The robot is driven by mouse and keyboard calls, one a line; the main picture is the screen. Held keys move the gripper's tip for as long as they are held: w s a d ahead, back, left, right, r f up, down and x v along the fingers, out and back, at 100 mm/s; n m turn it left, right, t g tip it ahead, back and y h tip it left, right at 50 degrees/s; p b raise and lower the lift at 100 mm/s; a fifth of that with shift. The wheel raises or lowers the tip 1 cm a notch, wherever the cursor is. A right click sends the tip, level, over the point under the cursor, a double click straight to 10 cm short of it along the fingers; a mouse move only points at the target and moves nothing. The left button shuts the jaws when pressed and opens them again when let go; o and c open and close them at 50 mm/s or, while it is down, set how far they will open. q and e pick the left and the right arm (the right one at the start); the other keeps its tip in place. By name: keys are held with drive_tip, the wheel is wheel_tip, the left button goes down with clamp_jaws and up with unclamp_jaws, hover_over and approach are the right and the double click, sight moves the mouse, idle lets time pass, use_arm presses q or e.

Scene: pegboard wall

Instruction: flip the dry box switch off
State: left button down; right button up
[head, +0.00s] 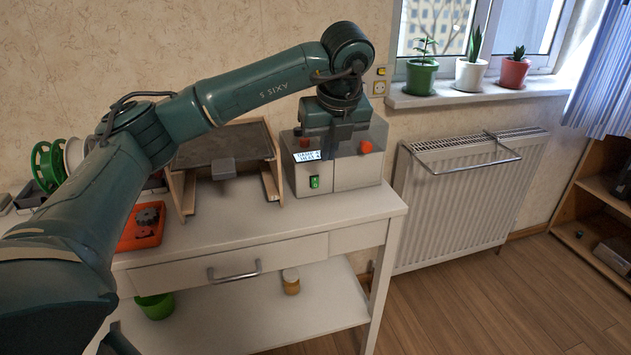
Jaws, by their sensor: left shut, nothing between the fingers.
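The dry box (356,172) is a grey box with a clear upper part, standing at the right end of the white table. Its green switch (314,182) is on the lower left of the front. The switch shows green, but it is too small to tell which way it is tipped. Above it is a small lit display (307,156), with red knobs on either side of the upper part. My left gripper (335,145) points down at the dry box's upper part, above and to the right of the switch. It is shut and empty; whether it touches the box is unclear. My right gripper is out of view.
An open wooden-sided box (187,193) with a dark top stands left of the dry box. The table front (350,207) is clear. A radiator (458,204) stands right.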

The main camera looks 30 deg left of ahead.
sight(315, 182)
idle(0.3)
use_arm(q)
drive_tip(key=shift+f, duration=0.1)
drive_tip(key=b+x, duration=0.1)
drive_tip(key=x, duration=0.9)
drive_tip(key=shift+a+f, duration=0.1)
drive_tip(key=shift+f, duration=0.05)
drive_tip(key=shift+w+a+f, duration=0.35)
drive_tip(key=shift+w+a, duration=0.4)
drive_tip(key=shift+a, duration=0.1)
drive_tip(key=shift+w+a+f, duration=0.25)
drive_tip(key=shift+w+a, duration=0.15)
drive_tip(key=shift+a, duration=0.05)
drive_tip(key=shift+w+a+f, duration=0.1)
drive_tip(key=shift+a+f, duration=0.05)
drive_tip(key=shift+f, duration=0.05)
drive_tip(key=shift+r, duration=0.1)
